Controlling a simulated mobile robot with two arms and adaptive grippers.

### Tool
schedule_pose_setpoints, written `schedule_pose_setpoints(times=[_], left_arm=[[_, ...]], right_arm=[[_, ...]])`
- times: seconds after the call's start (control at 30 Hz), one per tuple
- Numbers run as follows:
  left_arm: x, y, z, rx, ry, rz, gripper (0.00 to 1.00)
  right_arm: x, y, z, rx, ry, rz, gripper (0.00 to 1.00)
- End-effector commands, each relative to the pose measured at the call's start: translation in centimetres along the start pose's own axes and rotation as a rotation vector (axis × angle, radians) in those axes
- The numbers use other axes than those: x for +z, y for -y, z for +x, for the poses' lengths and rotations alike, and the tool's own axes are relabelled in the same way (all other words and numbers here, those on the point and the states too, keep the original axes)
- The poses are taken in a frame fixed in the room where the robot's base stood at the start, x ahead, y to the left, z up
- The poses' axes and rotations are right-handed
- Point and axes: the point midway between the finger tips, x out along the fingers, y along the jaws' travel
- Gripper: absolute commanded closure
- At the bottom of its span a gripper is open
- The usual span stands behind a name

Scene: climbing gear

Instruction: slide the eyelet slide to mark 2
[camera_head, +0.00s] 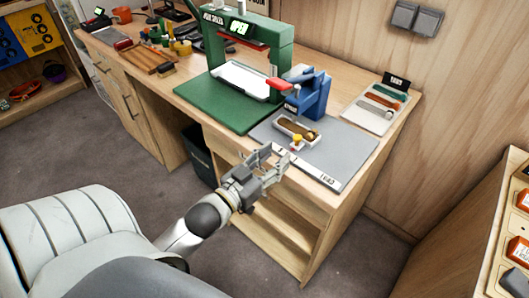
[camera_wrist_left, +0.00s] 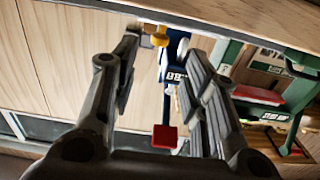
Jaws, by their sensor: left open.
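What looks like the eyelet slide, a small yellow knob on a pale base (camera_head: 297,141), is at the front edge of the workbench. A light rail strip with dark markings (camera_head: 326,179) runs along that edge; I cannot read which mark the slide is at. My left gripper (camera_head: 275,158) is open, just in front of the bench edge, to the lower left of the knob. In the left wrist view the yellow knob (camera_wrist_left: 160,38) shows between the open fingertips (camera_wrist_left: 160,50), apparently beyond them. Nothing shows held. My right gripper is not in view.
A wooden tray (camera_head: 278,123) lies on the grey mat (camera_head: 350,150) behind the knob. The mat's right part is clear.

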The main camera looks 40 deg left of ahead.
Motion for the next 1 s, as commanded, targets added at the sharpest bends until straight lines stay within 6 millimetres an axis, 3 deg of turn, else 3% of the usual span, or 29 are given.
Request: schedule_pose_setpoints(times=[0.1,0.3,0.9,1.0], left_arm=[[0.1,0.0,-1.6,-0.001,0.003,-0.001,0.59],[0.0,0.0,-3.0,-0.001,0.000,0.000,0.59],[0.0,0.0,-3.2,0.000,-0.001,0.000,0.59],[0.9,0.2,-3.1,-0.006,0.017,0.000,0.59]], right_arm=[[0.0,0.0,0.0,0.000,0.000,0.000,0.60],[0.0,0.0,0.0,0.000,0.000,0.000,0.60],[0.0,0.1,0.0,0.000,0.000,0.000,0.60],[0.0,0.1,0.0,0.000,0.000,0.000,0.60]])
